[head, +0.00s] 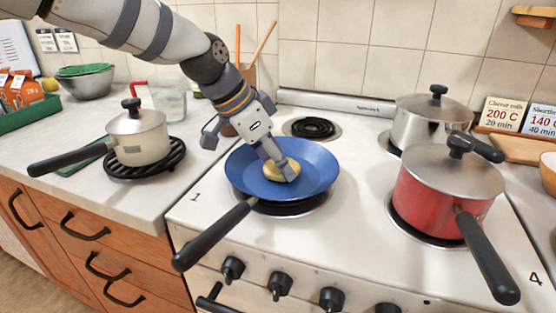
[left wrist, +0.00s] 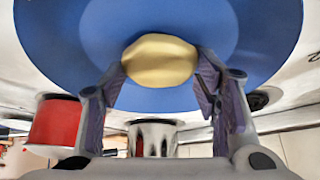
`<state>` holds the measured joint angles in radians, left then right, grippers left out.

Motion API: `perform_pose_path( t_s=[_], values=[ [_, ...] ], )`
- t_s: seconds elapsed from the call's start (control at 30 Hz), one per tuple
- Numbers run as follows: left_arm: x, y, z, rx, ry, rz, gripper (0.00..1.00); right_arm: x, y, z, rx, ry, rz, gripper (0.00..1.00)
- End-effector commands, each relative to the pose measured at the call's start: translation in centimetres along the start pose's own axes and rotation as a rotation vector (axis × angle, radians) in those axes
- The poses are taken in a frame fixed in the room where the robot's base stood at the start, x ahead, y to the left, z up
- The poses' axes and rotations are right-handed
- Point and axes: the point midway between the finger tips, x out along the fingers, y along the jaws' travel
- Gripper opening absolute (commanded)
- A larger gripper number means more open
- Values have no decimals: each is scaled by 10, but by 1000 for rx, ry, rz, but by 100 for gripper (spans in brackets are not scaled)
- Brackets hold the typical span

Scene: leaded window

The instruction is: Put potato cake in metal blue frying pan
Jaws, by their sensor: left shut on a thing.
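The blue metal frying pan (head: 317,159) sits on the front left burner of the stove, its black handle toward the front left. The potato cake (head: 274,170) is a yellowish oval patty over the pan's middle. My left gripper (head: 283,172) reaches down into the pan from above and is shut on the potato cake. In the left wrist view the potato cake (left wrist: 160,60) is between the two fingertips (left wrist: 160,72), with the blue pan (left wrist: 75,30) behind it. I cannot tell if the cake touches the pan's bottom. My right gripper is not in view.
A red pot (head: 440,195) stands front right and a steel pot (head: 420,125) behind it, both lidded. The back left burner (head: 312,128) is empty. A cream lidded saucepan (head: 139,140) stands on a black trivet on the left counter.

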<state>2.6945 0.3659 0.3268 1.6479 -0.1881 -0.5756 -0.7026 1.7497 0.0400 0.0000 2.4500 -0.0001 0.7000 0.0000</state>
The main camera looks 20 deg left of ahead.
Motion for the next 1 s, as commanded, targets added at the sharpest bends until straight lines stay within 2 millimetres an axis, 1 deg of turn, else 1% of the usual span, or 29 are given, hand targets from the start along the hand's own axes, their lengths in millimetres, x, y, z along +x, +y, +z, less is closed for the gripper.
perform_pose_path(
  t_s=[0.07, 0.37, 0.4, 0.47, 0.5, 0.77, 0.83, 0.87, 0.93, 1.0],
  values=[
    [4, 0, 2, 1, 3, -2, 28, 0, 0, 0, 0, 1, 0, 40],
    [5, 1, 2, 1, 5, -3, 28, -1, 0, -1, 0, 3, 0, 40],
    [6, 1, 3, 1, 5, -3, 58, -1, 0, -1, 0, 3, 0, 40],
    [5, 0, 3, 1, 5, -3, 72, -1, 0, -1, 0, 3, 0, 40],
    [5, 0, 3, 1, 5, -3, 76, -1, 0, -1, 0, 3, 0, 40],
    [5, 1, 3, 1, 4, -3, 76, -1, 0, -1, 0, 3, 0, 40],
    [3, 0, 1, 1, 5, -3, 76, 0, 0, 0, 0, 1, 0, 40],
    [-2, 0, 1, 1, 6, -4, 76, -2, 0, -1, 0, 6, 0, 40],
    [-18, 0, -1, 2, 11, -8, 76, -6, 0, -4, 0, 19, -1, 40],
    [-39, 1, -2, 4, 15, -11, 76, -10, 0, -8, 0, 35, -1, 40]
  ],
)
